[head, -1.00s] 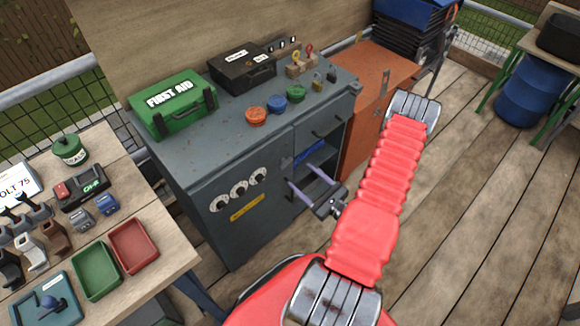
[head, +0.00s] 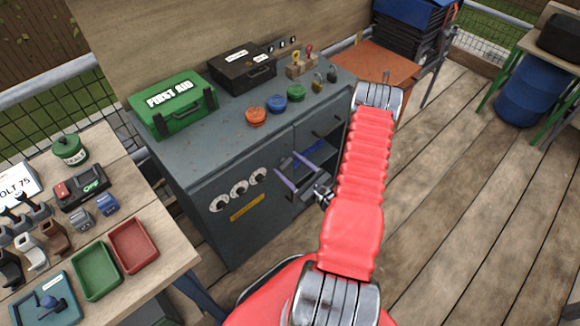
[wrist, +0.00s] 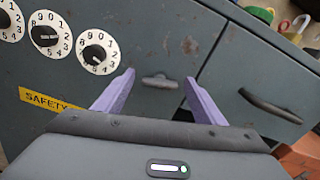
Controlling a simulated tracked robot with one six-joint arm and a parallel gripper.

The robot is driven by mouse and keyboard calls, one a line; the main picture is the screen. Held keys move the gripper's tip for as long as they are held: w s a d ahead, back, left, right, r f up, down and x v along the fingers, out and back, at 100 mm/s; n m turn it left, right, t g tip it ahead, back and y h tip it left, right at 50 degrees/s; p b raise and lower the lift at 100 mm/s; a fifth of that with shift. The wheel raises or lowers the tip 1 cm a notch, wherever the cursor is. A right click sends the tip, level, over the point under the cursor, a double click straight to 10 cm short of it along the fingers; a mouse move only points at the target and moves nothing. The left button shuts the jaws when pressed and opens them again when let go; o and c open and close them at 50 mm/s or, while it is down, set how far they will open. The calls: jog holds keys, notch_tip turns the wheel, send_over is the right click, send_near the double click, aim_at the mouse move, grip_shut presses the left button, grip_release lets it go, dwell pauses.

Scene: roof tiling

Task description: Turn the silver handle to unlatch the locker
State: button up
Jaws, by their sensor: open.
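The locker is the dark blue-grey cabinet (head: 208,178) with a row of three numbered dials and a yellow safety label; its front also fills the wrist view (wrist: 150,35). The silver handle (wrist: 158,82) is a small horizontal bar on the locker door, near the door's right edge. My gripper (head: 285,161) is open in front of the door, with its two purple fingers pointing at it. In the wrist view my gripper (wrist: 158,77) has one fingertip on each side of the handle, with gaps between. I cannot tell how far the tips are from the door.
A drawer with a dark handle (wrist: 270,105) is right of the door, above an open shelf (head: 315,155). A green first aid box (head: 172,103) and several coloured lids stand on the cabinet top. A table with trays (head: 97,271) is at the left.

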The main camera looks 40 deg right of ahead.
jog(key=c, duration=1.1)
jog(key=shift+o, duration=0.2)
jog(key=shift+m, duration=1.5)
jog(key=o, duration=1.1)
jog(key=shift+c, duration=0.2)
jog(key=shift+s+d, duration=0.1)
jog(key=shift+s, duration=0.05)
